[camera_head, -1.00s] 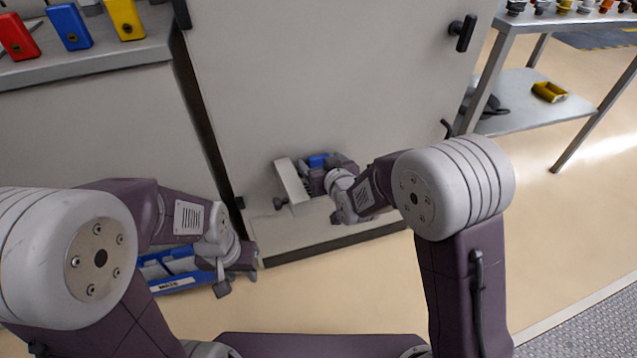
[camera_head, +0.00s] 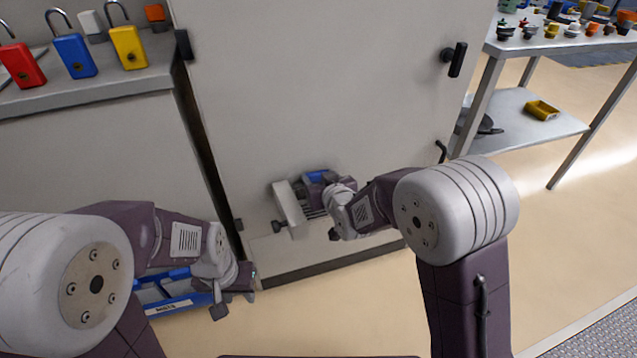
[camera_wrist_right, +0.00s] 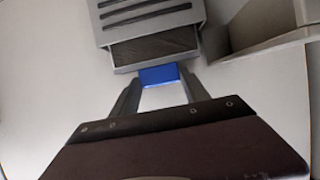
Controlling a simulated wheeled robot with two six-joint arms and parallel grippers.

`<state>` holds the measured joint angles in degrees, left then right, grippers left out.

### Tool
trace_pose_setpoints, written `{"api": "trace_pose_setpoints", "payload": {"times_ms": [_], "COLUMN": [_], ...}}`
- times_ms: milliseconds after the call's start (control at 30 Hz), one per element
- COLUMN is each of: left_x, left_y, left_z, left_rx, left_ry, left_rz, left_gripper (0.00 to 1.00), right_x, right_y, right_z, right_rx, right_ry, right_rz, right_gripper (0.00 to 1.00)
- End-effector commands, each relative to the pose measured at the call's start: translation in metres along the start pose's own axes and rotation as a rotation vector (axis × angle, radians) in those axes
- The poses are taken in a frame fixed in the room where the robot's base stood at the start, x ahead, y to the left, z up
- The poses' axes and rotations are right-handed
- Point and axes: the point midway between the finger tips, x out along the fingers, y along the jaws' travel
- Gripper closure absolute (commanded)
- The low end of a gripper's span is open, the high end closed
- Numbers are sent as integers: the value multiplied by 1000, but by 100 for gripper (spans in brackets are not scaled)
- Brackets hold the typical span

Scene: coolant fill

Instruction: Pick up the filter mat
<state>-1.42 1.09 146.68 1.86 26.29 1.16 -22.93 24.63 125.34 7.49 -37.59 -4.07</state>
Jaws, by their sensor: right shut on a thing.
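The filter mat (camera_wrist_right: 155,47) looks like a dark grey panel framed in a grey slot under a louvred grille, in the right wrist view. A blue tab (camera_wrist_right: 160,75) sticks out at its near edge. My right gripper (camera_wrist_right: 160,84) has its fingers on either side of this tab and is shut on it. In the head view my right gripper (camera_head: 328,196) is at the cabinet's low opening and hides most of the mat. My left gripper (camera_head: 236,297) hangs beside a blue bin (camera_head: 165,308) labelled MATS. Its fingertips are small, so its opening is unclear.
A light grey flap (camera_head: 289,203) stands open left of the filter opening, on the tall grey cabinet (camera_head: 310,90). Red, blue and yellow padlocks (camera_head: 75,55) stand on the bench at left. A metal table (camera_head: 565,45) with small parts stands at right. The floor between is clear.

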Motion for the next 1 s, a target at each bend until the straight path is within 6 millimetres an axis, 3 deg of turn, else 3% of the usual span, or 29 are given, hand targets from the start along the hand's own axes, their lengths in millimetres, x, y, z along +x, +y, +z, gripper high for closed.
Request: {"api": "trace_pose_setpoints", "payload": {"times_ms": [33, 133, 467, 633, 1000], "left_x": [-14, -27, -58, -56, -88], "left_y": [0, 0, 1, 1, 2], "left_z": [-1, -3, -6, -6, -9], "left_rx": [0, 0, 0, 0, 0], "left_ry": [0, 0, 0, 0, 0], "left_rz": [0, 0, 0, 0, 0], "left_gripper": [64, 64, 64, 64, 64], "right_x": [-7, -17, -40, -56, -117], "right_y": [0, 0, 0, 28, 119], "right_z": [-19, -42, -97, -84, -61], "right_rx": [1, 2, 1, 1, 6], "right_ry": [5, 6, 4, -1, -1], "right_rz": [0, 0, 0, 5, 9], "right_gripper": [100, 100, 100, 100, 100]}}
